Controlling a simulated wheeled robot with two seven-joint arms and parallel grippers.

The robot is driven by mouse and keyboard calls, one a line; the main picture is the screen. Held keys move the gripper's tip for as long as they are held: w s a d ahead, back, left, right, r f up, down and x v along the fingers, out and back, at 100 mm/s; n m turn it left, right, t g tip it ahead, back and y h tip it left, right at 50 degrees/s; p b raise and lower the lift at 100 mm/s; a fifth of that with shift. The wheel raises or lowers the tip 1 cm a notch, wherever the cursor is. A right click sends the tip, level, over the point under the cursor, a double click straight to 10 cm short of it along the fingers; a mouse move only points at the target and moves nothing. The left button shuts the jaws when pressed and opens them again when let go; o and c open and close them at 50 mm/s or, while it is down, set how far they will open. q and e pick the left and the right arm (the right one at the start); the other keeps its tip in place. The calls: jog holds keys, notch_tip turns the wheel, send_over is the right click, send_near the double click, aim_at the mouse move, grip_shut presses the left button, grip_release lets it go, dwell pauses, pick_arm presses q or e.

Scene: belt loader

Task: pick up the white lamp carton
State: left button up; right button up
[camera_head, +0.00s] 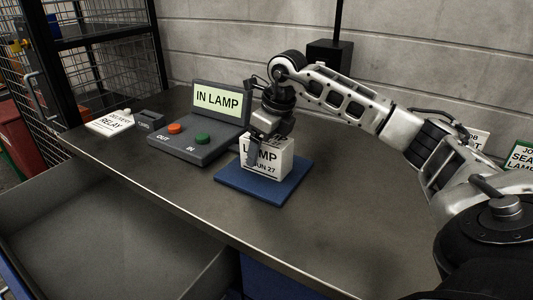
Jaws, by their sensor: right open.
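The white lamp carton (268,164) stands upright on a blue mat (290,189) in the middle of the grey table. Its front reads "LAMP" and a line ending in "UN 27". My right gripper (259,149) comes down from above at the carton's left part and covers some of its label. The jaws are open; I cannot tell whether they touch the carton. My left gripper is out of view.
A "RELAY" card (110,123) lies further left. A grey bin (110,235) is below the table's front edge. The table's front right is clear.

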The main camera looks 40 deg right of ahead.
jog(key=shift+f, duration=0.25)
dwell(0.4)
jog(key=c, duration=1.1)
jog(key=shift+c, duration=0.7)
jog(key=shift+r, duration=0.15)
